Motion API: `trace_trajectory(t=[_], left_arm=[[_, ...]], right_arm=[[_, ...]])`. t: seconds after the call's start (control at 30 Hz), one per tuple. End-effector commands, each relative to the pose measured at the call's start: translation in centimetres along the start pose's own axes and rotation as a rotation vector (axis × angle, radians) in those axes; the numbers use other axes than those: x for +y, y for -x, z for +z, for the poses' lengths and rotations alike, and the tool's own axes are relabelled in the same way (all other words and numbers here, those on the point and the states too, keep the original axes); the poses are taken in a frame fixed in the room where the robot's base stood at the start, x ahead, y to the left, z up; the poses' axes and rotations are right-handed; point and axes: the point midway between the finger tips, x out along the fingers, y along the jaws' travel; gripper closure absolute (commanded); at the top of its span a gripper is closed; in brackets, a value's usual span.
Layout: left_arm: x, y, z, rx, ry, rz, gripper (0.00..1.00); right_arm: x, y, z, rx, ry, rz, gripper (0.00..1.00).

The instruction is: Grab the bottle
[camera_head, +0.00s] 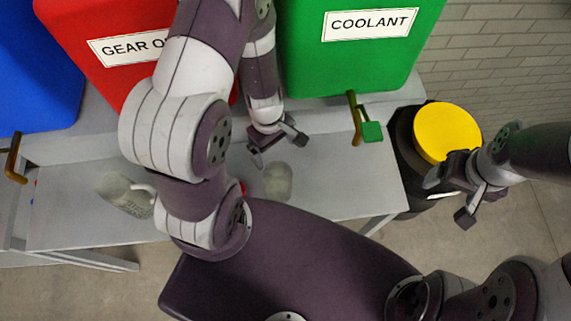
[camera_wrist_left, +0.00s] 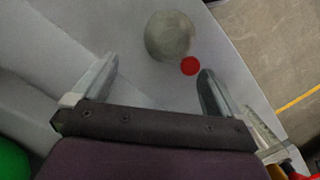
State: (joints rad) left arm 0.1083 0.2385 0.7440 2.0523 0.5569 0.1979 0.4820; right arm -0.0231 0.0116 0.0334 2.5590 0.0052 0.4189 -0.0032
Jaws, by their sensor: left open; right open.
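A rounded grey-green bottle-like object (camera_head: 278,180) sits on the grey bench, just in front of my left gripper (camera_head: 276,148). It also shows in the left wrist view (camera_wrist_left: 168,35), beyond the fingertips. My left gripper (camera_wrist_left: 157,70) is open and empty, with bare bench between its fingers. A small red round piece (camera_wrist_left: 190,66) lies beside the grey-green object; I cannot tell if it is a cap. My right gripper (camera_head: 448,197) is open and empty, in front of the black drum at the right.
A pale jug with a handle (camera_head: 125,195) is at the bench's left. Red (camera_head: 105,25), blue (camera_head: 35,70) and green "COOLANT" (camera_head: 350,65) containers stand behind the grey bench (camera_head: 340,185). A green-tipped tap (camera_head: 371,131) overhangs it. The drum has a yellow lid (camera_head: 446,130).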

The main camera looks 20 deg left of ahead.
Motion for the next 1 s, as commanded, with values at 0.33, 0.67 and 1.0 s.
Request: trace_trajectory(t=[0.33, 0.67, 1.0], left_arm=[[-0.1, -6.5, 0.1, 0.0, -0.003, -0.002, 0.0], [-0.2, -11.4, 0.4, 0.0, -0.003, -0.001, 0.0], [-0.2, -11.5, 0.3, 0.0, -0.002, -0.001, 0.39]], right_arm=[[0.0, -2.1, 0.3, -0.001, 0.0, 0.0, 0.16], [0.0, -2.3, 0.3, -0.001, 0.0, 0.0, 0.16], [0.0, -2.3, 0.3, -0.001, 0.0, 0.0, 0.16]])
